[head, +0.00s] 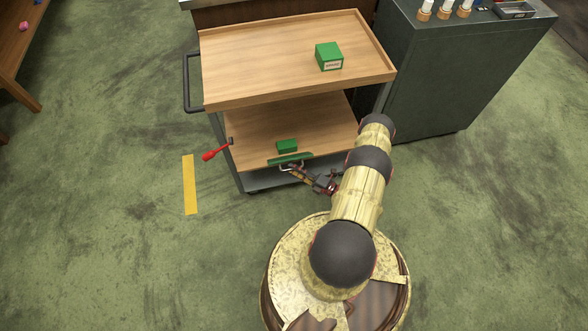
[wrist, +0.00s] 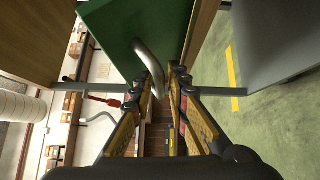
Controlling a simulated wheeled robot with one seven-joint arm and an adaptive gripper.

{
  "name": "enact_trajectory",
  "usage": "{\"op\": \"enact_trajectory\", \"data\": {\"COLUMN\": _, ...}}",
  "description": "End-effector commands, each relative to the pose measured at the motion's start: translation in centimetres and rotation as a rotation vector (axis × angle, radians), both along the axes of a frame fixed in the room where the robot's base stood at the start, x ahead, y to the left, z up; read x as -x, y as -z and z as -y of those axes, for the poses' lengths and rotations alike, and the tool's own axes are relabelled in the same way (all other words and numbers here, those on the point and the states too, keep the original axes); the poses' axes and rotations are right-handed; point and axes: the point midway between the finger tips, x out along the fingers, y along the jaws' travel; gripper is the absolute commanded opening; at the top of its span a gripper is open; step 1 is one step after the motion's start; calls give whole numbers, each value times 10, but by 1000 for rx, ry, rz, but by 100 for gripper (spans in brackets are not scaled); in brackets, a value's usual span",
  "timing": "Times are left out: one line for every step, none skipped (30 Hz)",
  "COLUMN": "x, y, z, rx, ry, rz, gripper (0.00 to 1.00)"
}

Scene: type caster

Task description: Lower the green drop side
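The green drop side (head: 290,159) is a narrow panel at the front edge of the cart's lower shelf. In the wrist view the green panel (wrist: 170,22) fills the top middle, with a curved metal handle (wrist: 147,58) on it. The handle also shows in the head view (head: 287,168). My gripper (head: 303,172) is at the handle, in front of the panel. In the wrist view my gripper's fingers (wrist: 165,76) stand either side of the handle, with a gap visible on the right. Whether a finger touches the handle cannot be told.
The wooden cart (head: 270,54) carries a green box (head: 329,56) on top and a small green block (head: 287,146) on its lower shelf. A red lever (head: 214,153) sticks out left. A dark cabinet (head: 440,80) stands right. Floor left of the yellow strip (head: 189,184) is clear.

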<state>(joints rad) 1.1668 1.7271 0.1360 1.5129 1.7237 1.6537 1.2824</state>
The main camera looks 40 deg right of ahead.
Motion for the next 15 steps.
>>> {"op": "enact_trajectory", "data": {"x": -1, "y": 0, "z": 0, "rx": 0, "ry": 0, "rz": 0, "gripper": 16}}
{"op": "enact_trajectory", "data": {"x": -1, "y": 0, "z": -1, "rx": 0, "ry": 0, "rz": 0, "gripper": 16}}
{"op": "enact_trajectory", "data": {"x": -1, "y": 0, "z": -1, "rx": 0, "ry": 0, "rz": 0, "gripper": 16}}
{"op": "enact_trajectory", "data": {"x": -1, "y": 0, "z": -1, "rx": 0, "ry": 0, "rz": 0, "gripper": 16}}
{"op": "enact_trajectory", "data": {"x": -1, "y": 0, "z": 0, "rx": 0, "ry": 0, "rz": 0, "gripper": 16}}
{"op": "enact_trajectory", "data": {"x": -1, "y": 0, "z": 0, "rx": 0, "ry": 0, "rz": 0, "gripper": 16}}
{"op": "enact_trajectory", "data": {"x": -1, "y": 0, "z": 0, "rx": 0, "ry": 0, "rz": 0, "gripper": 16}}
{"op": "enact_trajectory", "data": {"x": -1, "y": 0, "z": -1, "rx": 0, "ry": 0, "rz": 0, "gripper": 16}}
{"op": "enact_trajectory", "data": {"x": -1, "y": 0, "z": -1, "rx": 0, "ry": 0, "rz": 0, "gripper": 14}}
{"op": "enact_trajectory", "data": {"x": -1, "y": 0, "z": -1, "rx": 0, "ry": 0, "rz": 0, "gripper": 12}}
{"op": "enact_trajectory", "data": {"x": -1, "y": 0, "z": -1, "rx": 0, "ry": 0, "rz": 0, "gripper": 11}}
{"op": "enact_trajectory", "data": {"x": -1, "y": 0, "z": -1, "rx": 0, "ry": 0, "rz": 0, "gripper": 8}}
{"op": "enact_trajectory", "data": {"x": -1, "y": 0, "z": -1, "rx": 0, "ry": 0, "rz": 0, "gripper": 7}}
{"op": "enact_trajectory", "data": {"x": -1, "y": 0, "z": -1, "rx": 0, "ry": 0, "rz": 0, "gripper": 5}}
{"op": "enact_trajectory", "data": {"x": -1, "y": 0, "z": -1, "rx": 0, "ry": 0, "rz": 0, "gripper": 3}}
